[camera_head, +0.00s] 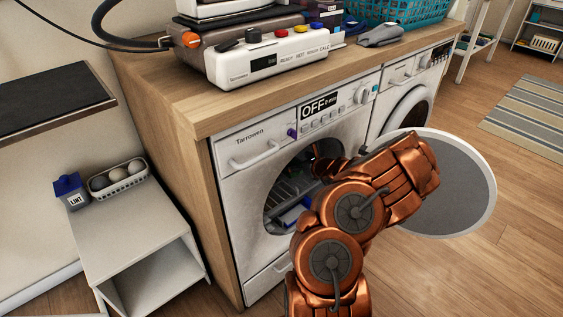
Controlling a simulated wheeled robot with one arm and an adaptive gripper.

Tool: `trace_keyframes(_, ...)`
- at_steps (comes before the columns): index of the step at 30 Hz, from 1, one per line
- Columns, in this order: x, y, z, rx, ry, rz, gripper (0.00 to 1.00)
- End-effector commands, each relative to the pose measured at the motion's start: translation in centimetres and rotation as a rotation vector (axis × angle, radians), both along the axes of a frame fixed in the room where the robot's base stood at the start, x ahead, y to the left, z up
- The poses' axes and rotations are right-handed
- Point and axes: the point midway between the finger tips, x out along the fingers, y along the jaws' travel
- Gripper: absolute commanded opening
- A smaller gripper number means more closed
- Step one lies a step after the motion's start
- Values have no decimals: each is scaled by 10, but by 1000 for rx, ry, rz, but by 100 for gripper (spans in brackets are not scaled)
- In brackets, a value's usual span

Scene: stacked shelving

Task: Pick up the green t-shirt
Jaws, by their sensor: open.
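I cannot make out a green t-shirt in this view. The left washing machine (240,187) has its round door (455,190) swung open to the right. My copper arm reaches across the front of the machine and bends back toward the drum opening. My gripper (317,162) is at the upper part of that opening, dark and mostly hidden by my arm; it is open, and I see nothing held in it. A blue item (293,214) lies low in the opening, partly covered by my arm. Much of the drum interior is dark or hidden.
A wooden counter (160,83) above the machines bears a labelled device (268,60), a grey handheld tool (381,35) and a teal basket (405,12). A low white shelf (135,230) stands left. Open wooden floor (490,270) lies right.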

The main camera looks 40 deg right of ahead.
Motion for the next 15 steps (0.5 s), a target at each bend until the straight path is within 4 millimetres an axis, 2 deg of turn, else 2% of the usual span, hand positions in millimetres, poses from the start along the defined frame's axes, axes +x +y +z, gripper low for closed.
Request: trace_keyframes(15,44,-8,-30,-2,3,-2,100)
